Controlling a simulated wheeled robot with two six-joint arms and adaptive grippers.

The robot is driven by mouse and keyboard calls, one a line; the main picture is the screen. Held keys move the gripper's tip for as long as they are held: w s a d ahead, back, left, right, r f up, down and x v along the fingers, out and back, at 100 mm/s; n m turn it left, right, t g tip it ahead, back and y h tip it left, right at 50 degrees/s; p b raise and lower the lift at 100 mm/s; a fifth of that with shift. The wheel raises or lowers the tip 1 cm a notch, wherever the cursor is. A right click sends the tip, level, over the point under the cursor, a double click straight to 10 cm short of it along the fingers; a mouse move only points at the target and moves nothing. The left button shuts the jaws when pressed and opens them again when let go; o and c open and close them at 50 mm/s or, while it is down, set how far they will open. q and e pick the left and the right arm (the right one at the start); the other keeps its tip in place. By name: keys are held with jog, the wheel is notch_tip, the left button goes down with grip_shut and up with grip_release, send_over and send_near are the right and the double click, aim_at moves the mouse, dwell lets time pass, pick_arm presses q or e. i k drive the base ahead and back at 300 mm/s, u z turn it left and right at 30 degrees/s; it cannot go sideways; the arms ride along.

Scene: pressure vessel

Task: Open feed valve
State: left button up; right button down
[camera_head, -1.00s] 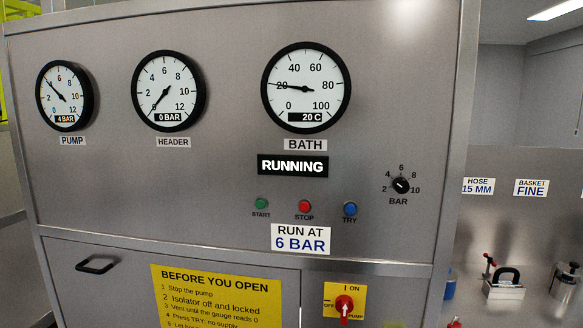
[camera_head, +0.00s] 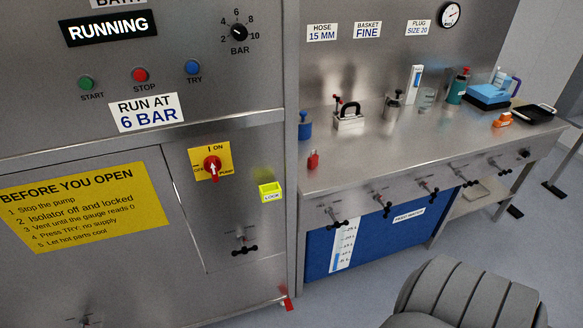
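Several small valves with black cross handles are in the head view. One valve (camera_head: 243,245) is on the steel cabinet front below the red switch. Another (camera_head: 85,320) is cut by the bottom edge at the left. A row of similar valves runs under the bench edge, among them one at the left end (camera_head: 338,222), one farther right (camera_head: 385,207) and another beyond (camera_head: 430,192). I see no readable label naming any of them the feed valve, and I cannot tell whether they are open or shut. Neither of my grippers is in view.
The panel display (camera_head: 109,27) reads RUNNING. The red switch (camera_head: 212,167) points up towards ON. The steel bench (camera_head: 400,150) holds bottles and small tools. A grey ribbed shape (camera_head: 465,298) fills the lower right. Floor shows between.

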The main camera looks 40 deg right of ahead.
aim_at(244, 250)
jog(key=z, duration=0.95)
jog(key=k, duration=1.3)
jog(key=z, duration=0.7)
jog(key=i, duration=0.55)
jog(key=z, duration=0.55)
jog(key=i, duration=1.1)
jog(key=u, duration=0.7)
